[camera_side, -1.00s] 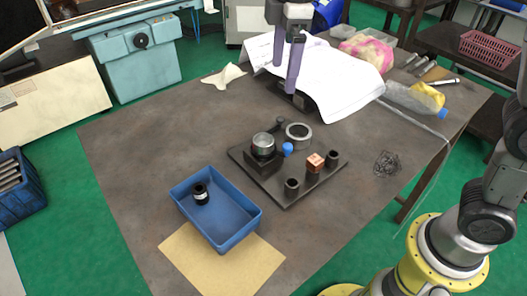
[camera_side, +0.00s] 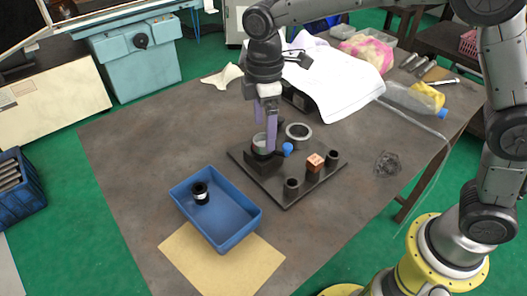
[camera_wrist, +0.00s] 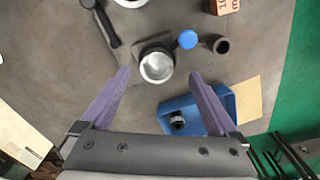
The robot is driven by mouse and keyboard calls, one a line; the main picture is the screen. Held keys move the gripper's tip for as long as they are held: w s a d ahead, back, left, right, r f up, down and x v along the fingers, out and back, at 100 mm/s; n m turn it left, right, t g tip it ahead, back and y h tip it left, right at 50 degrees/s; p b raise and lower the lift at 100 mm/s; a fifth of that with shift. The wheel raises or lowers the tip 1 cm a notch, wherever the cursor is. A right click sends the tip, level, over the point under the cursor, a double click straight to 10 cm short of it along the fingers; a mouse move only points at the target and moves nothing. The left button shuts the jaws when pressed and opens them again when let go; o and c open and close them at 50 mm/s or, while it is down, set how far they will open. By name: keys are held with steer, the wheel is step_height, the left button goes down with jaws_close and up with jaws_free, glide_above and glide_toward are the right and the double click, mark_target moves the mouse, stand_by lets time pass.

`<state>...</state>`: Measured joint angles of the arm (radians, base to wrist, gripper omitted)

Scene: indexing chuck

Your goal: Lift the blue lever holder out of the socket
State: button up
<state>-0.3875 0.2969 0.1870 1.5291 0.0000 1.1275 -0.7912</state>
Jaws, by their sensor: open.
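A small round blue piece (camera_side: 288,149), which I take for the blue lever holder, is beside the round metal chuck (camera_side: 259,141) on a dark base plate (camera_side: 300,198). In the wrist view the blue piece (camera_wrist: 188,39) is just above and right of the silver-topped chuck (camera_wrist: 157,68). Whether it sits in a socket I cannot tell. My gripper (camera_side: 266,138) is open and points down over the chuck, its purple fingers partly hiding it. In the wrist view my gripper (camera_wrist: 160,74) has its fingertips either side of the chuck. Nothing is visibly held.
A black lever (camera_wrist: 106,24) lies left of the chuck in the wrist view. A copper cube (camera_side: 315,163), black cylinders (camera_side: 292,187) and a ring (camera_side: 298,132) stand on the plate. A blue bin (camera_side: 236,232) holds a black part (camera_side: 200,193). The table's left side is clear.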

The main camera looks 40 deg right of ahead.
mark_target(263, 139)
steer(key=f, duration=0.4)
steer(key=shift+w+f, duration=0.2)
steer(key=shift+f, duration=0.1)
steer(key=shift+r, duration=0.15)
jaws_close()
